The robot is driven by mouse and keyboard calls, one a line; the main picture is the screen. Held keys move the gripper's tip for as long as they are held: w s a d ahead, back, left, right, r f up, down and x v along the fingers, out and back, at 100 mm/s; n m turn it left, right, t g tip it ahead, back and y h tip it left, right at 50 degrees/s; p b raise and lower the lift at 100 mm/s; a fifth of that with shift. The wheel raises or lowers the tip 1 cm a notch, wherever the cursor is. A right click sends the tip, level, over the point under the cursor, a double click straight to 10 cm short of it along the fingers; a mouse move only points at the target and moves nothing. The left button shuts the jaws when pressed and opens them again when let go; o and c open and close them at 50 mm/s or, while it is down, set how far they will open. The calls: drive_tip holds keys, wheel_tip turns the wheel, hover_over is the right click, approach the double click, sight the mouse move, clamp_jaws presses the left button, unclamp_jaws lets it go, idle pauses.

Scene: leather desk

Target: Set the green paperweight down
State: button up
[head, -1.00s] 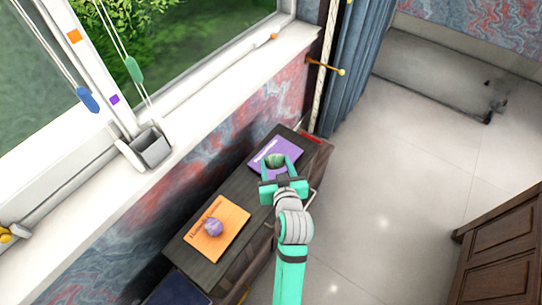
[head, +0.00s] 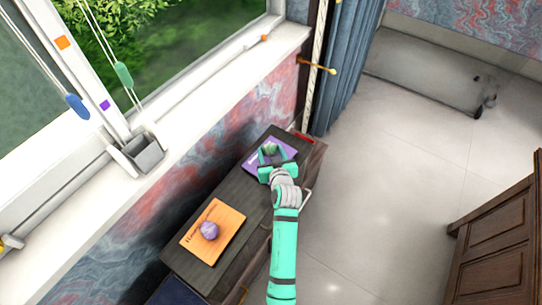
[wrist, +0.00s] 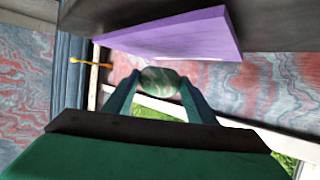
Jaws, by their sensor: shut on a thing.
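My gripper (head: 269,154) is shut on the green paperweight (head: 269,150), a rounded, marbled piece. In the head view both appear over the purple notebook (head: 288,148) at the far end of the dark desk (head: 238,195). In the wrist view the green paperweight (wrist: 160,80) sits between the two fingertips (wrist: 160,88), with the purple notebook (wrist: 185,38) close by at the top of the picture. I cannot tell whether the paperweight touches the notebook. The gripper and paperweight hide part of the notebook.
A purple ball-like piece (head: 209,231) rests on an orange notebook (head: 222,222) at the desk's near end. A red item (head: 302,136) lies at the far edge. The window sill (head: 200,110) runs along the left. Bare desk lies between the notebooks.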

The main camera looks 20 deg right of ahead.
drive_tip(key=shift+f, duration=1.05)
drive_tip(key=shift+f, duration=0.15)
drive_tip(key=o, duration=1.2)
